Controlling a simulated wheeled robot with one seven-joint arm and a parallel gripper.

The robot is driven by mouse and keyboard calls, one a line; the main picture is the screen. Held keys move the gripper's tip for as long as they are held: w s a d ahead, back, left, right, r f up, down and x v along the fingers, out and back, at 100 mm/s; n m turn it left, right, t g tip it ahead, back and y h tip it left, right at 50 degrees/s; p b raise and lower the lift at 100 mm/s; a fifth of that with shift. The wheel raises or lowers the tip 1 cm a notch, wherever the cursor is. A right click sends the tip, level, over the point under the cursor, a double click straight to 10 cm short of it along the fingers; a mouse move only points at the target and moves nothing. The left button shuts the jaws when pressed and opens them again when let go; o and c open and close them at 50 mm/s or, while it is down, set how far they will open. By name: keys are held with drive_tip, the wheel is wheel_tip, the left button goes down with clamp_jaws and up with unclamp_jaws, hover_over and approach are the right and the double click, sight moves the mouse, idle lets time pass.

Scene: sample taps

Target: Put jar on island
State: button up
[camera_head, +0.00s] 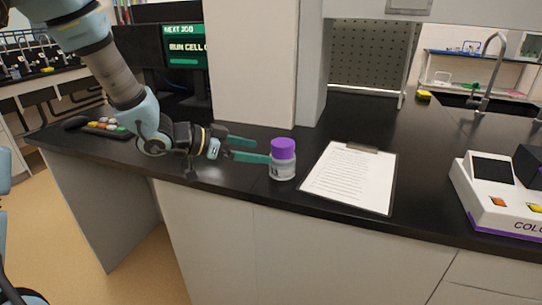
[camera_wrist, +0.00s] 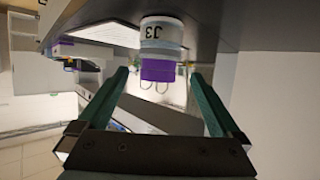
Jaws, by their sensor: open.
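The jar (camera_head: 283,160) has a purple lid and a pale body with a dark label. It stands upright on the black island counter (camera_head: 232,196) near its front edge. My gripper (camera_head: 255,150) comes from the left with green fingers open, the tips close to the jar's left side. In the wrist view the jar (camera_wrist: 160,45) appears upside down, with "J3" on its label, beyond the open fingers of my gripper (camera_wrist: 160,80). The jar looks to be just past or at the fingertips; contact cannot be told.
A clipboard with paper (camera_head: 350,177) lies right of the jar. A white device (camera_head: 500,190) stands at the far right. A keypad (camera_head: 105,128) and a monitor (camera_head: 185,45) are at the left. A pale pillar (camera_head: 252,65) rises behind the jar. A sink tap (camera_head: 490,70) is at the back right.

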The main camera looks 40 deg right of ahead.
drive_tip(key=w+a+n+t, duration=0.1)
drive_tip(key=w+a, duration=0.2)
drive_tip(key=w+a+n+t+y, duration=0.1)
drive_tip(key=w+a+t, duration=0.1)
drive_tip(key=w+a+n+t+y, duration=0.1)
drive_tip(key=w+a+t, duration=0.1)
drive_tip(key=w+a, duration=0.1)
drive_tip(key=shift+w+a+r+n, duration=0.1)
drive_tip(key=shift+w+a+n, duration=0.2)
drive_tip(key=shift+w, duration=0.05)
drive_tip(key=w+a+f+n+t+y, duration=0.1)
drive_tip(key=w+a+n+t+y, duration=0.2)
drive_tip(key=a, duration=0.8)
drive_tip(key=w+a+f+n+t+y, duration=0.1)
drive_tip(key=w+a+n+y, duration=0.35)
drive_tip(key=a, duration=0.65)
drive_tip(key=s+a+n+g+y, duration=0.3)
drive_tip(key=s+a+n, duration=0.5)
drive_tip(key=s, duration=0.6)
drive_tip(key=a+g, duration=0.1)
drive_tip(key=a, duration=0.1)
drive_tip(key=shift+a+f+g+y, duration=0.25)
drive_tip(key=shift+a+g+y, duration=0.05)
drive_tip(key=shift+a+y, duration=0.1)
drive_tip(key=shift+c, duration=0.2)
